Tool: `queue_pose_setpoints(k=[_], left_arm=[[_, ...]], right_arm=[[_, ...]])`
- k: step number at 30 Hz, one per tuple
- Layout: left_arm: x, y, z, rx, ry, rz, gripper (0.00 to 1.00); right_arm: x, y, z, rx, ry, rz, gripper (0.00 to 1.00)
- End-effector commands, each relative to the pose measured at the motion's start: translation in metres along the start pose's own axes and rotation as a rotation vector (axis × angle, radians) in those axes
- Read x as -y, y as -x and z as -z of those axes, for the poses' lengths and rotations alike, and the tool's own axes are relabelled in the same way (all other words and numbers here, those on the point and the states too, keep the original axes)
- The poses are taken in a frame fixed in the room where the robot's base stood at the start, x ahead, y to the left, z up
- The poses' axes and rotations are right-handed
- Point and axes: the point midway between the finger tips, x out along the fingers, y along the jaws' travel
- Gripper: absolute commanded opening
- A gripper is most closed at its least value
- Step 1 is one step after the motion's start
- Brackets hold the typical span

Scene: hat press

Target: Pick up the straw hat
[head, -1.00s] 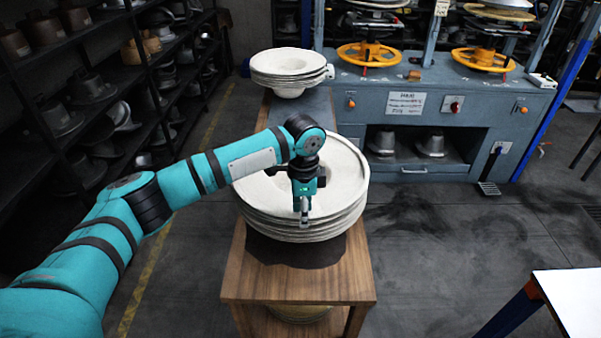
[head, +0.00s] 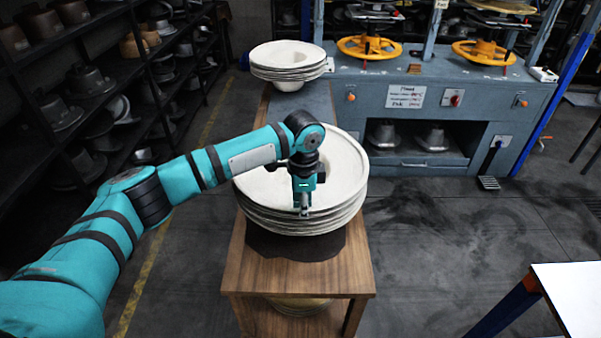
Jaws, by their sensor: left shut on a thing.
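A stack of several cream straw hats (head: 345,175) with wide brims sits on a dark mat on the wooden table in the middle of the head view. My left gripper (head: 304,210) reaches down over the near side of the top brim. It is shut on the near edge of the top hat's brim. The gripper and wrist hide part of the hat's crown hollow. How many brims lie between the fingers is too small to tell. My right gripper is not in view.
A second stack of hats (head: 288,60) stands farther back on a bench. A blue-grey press machine (head: 470,105) with yellow handwheels stands at the back right. Dark shelves (head: 95,60) with metal moulds line the left. A white-topped table (head: 575,295) is at the front right. Open floor lies between.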

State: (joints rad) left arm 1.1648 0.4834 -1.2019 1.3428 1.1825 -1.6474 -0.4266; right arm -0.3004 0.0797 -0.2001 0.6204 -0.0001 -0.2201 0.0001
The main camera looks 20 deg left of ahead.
Motion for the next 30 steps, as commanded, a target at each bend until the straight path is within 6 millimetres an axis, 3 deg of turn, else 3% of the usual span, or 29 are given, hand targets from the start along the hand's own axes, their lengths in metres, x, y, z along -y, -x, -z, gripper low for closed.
queue_pose_setpoints(k=[8, 21, 30], left_arm=[[0.001, 0.013, 0.001, -0.002, 0.000, 0.003, 0.00], [0.001, 0.091, 0.001, -0.002, 0.001, 0.002, 0.00], [0.000, 0.101, 0.000, 0.000, 0.001, 0.000, 0.00]], right_arm=[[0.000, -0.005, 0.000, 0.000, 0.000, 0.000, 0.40], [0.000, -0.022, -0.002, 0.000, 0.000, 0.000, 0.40], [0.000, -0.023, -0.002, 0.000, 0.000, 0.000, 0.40]])
